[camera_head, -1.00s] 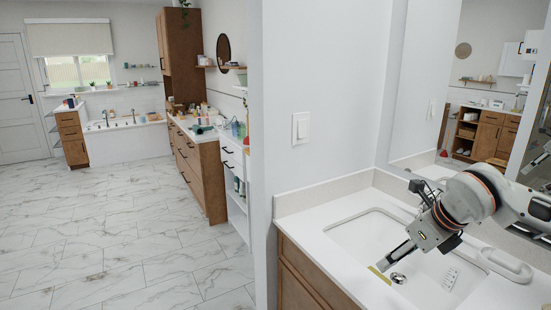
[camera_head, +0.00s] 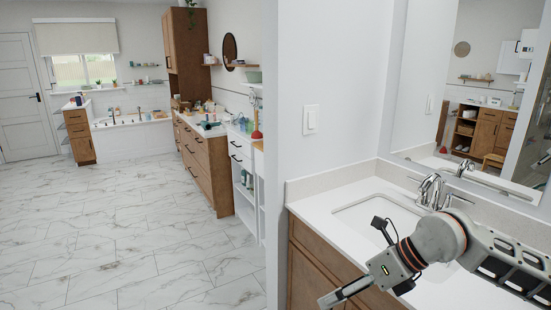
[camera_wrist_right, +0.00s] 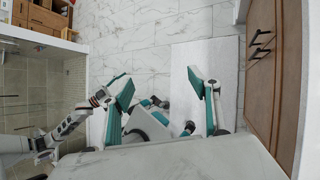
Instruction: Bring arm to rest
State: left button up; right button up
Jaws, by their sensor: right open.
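My right arm comes in from the right edge of the head view, passing in front of the sink. Its gripper (camera_head: 345,293) points down and left, past the front edge of the vanity counter. Seen from the side, its fingers overlap in the head view; it is open, and I see nothing held in it. My left gripper does not show in the head view. The wrist view faces down on the marble floor, with several teal and white robot parts in it.
The white sink (camera_head: 358,217) with its chrome faucet (camera_head: 431,190) is behind my right arm. A wall with a switch (camera_head: 310,120) rises to the left. The marble floor (camera_head: 130,240) on the left is clear.

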jog(key=s+a+r+m+t+y+b, duration=0.1)
jog(key=s+a+m+y, duration=0.2)
jog(key=a+m+y, duration=0.3)
jog(key=s+a+r+m+t+y+b, duration=0.1)
jog(key=s+a+m+y, duration=0.3)
jog(key=a, duration=0.5)
jog(key=w+d+f+m+t+h, duration=0.2)
jog(key=d+f+m+t+h, duration=0.2)
jog(key=d+f+m+t, duration=0.45)
jog(key=w+d+f+m+t+h, duration=0.2)
jog(key=d+f+m+t+h, duration=0.3)
jog(key=m, duration=0.6)
pick_arm(q)
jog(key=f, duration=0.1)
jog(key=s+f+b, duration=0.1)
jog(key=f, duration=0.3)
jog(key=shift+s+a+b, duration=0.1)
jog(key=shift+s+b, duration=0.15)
jog(key=shift+b, duration=0.15)
pick_arm(e)
jog(key=s+d+f+m+g+h, duration=0.3)
jog(key=s+f, duration=0.5)
jog(key=f, duration=0.4)
jog(key=s+d+f+m+g+h, duration=0.3)
jog(key=s+f+m, duration=0.3)
jog(key=f, duration=0.6)
jog(key=shift+s+d+g, duration=0.6)
jog(key=shift+s+g, duration=0.05)
jog(key=shift+s, duration=0.4)
